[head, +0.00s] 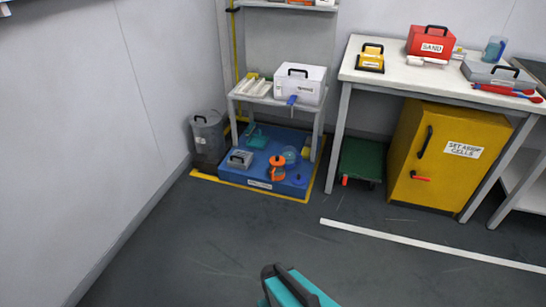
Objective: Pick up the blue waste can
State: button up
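I cannot make out for certain which thing is the blue waste can. A grey can (208,136) with a dark handle and a pale label stands on the floor by the left wall. On the low blue platform (232,174) are a translucent blue round thing (291,154) and a small darker blue thing (299,180), both too small to name. A blue translucent container (495,48) stands on the bench at the right. A teal and dark part, seemingly of my own arm, shows at the bottom edge. My gripper's fingers do not show.
An orange can (277,168) and a grey box (240,158) sit on the platform, under a shelf with a white box (300,84). A yellow cabinet (436,190) and green cart (361,160) are below the bench (400,77). The floor in front is clear.

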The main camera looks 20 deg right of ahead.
aim_at(288, 152)
jog(key=u, duration=0.4)
jog(key=i, duration=1.4)
jog(key=u, duration=0.15)
